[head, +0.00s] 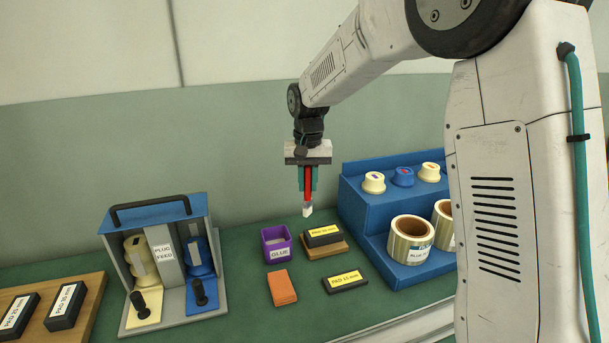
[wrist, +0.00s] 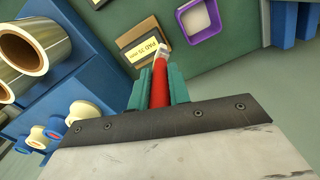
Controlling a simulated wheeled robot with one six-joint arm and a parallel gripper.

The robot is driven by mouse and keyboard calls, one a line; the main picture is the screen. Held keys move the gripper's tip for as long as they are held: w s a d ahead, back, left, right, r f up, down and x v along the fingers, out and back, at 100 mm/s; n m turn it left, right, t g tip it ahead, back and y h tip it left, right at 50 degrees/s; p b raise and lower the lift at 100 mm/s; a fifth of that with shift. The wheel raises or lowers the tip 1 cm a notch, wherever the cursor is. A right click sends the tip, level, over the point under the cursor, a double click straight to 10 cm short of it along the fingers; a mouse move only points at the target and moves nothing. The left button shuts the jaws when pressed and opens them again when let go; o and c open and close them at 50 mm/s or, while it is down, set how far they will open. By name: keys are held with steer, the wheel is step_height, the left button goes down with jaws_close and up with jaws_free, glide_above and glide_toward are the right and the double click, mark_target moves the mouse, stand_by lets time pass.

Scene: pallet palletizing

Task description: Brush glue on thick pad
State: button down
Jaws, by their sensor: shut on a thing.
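My gripper (head: 308,184) is shut on a red-handled brush (head: 308,196) with a pale tip. The brush points down in the head view, and its tip is in the air above the table. A black pad with a yellow label (head: 323,236) sits on a wooden block; its label is too small to read surely. It also shows in the wrist view (wrist: 147,48), beyond the brush tip. The purple glue pot (head: 279,254), labelled GLUE, stands just left of that pad, with pale contents. A flatter black pad labelled PAD 12 mm (head: 345,283) lies in front.
An orange block (head: 281,287) lies in front of the glue pot. A plug feed rack (head: 162,264) stands left, beside a wooden board (head: 92,291) with black pads. A blue stepped stand (head: 376,216) with rolls and knobs is at right.

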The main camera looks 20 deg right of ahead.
mark_target(308, 206)
steer(key=shift+f, duration=0.35)
steer(key=shift+w+f, duration=0.1)
steer(key=shift+f, duration=2.35)
steer(key=shift+f, duration=0.7)
steer(key=shift+d, duration=0.1)
steer(key=shift+d, duration=4.95)
steer(key=shift+a+r, duration=0.1)
steer(key=shift+a, duration=4.95)
steer(key=shift+r, duration=0.1)
